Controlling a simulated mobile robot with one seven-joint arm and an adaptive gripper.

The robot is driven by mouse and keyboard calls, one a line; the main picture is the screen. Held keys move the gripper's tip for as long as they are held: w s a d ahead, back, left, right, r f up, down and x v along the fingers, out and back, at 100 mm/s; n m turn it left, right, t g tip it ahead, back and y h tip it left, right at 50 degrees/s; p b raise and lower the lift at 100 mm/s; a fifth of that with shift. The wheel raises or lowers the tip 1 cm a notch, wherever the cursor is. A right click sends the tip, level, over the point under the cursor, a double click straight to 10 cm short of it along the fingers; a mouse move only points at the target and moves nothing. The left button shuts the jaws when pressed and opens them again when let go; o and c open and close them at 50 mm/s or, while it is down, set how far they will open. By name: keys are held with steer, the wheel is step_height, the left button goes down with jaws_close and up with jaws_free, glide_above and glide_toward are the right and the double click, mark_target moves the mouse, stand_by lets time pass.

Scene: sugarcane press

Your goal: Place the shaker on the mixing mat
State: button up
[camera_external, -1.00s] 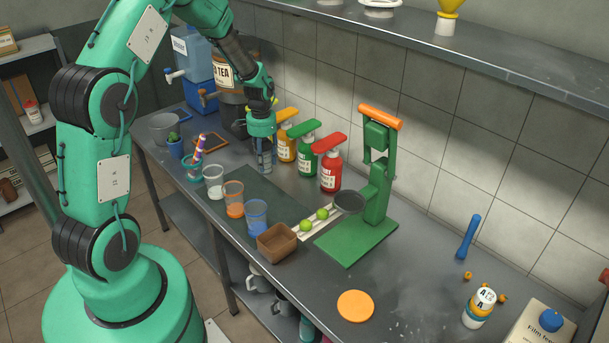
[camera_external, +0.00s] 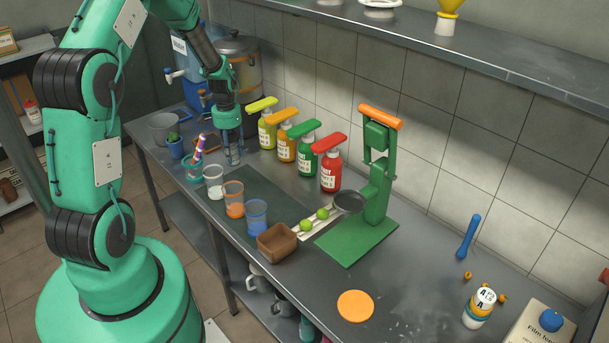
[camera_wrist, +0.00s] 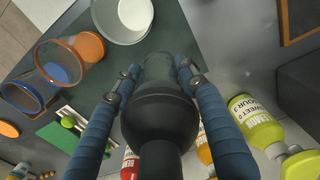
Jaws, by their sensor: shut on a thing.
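My gripper (camera_external: 233,158) points down near the back-left end of the dark green mixing mat (camera_external: 268,195), behind the row of cups. In the wrist view its two blue fingers close around a dark shaker (camera_wrist: 158,125) with a wide shoulder and narrower ends. In the outside view the fingers mostly hide the shaker. The mat (camera_wrist: 185,38) shows beyond and below it in the wrist view. I cannot tell whether the shaker touches the mat or the counter.
A white-filled cup (camera_external: 214,183), an orange cup (camera_external: 234,203) and a blue cup (camera_external: 257,218) line the mat's front edge. Yellow (camera_external: 266,133), orange (camera_external: 286,145), green (camera_external: 306,158) and red (camera_external: 330,172) bottles stand behind. A green press (camera_external: 377,185) stands right. The mat's middle looks clear.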

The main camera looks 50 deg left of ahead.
mark_target(234, 165)
steer(key=shift+f, duration=3.1)
steer(key=shift+f, duration=0.1)
steer(key=shift+f+b, duration=0.3)
steer(key=shift+f, duration=1.5)
steer(key=shift+f, duration=0.1)
steer(key=o, duration=1.5)
step_height(234, 165, up, 12)
steer(key=shift+r+p, duration=0.1)
steer(key=shift+p, duration=0.25)
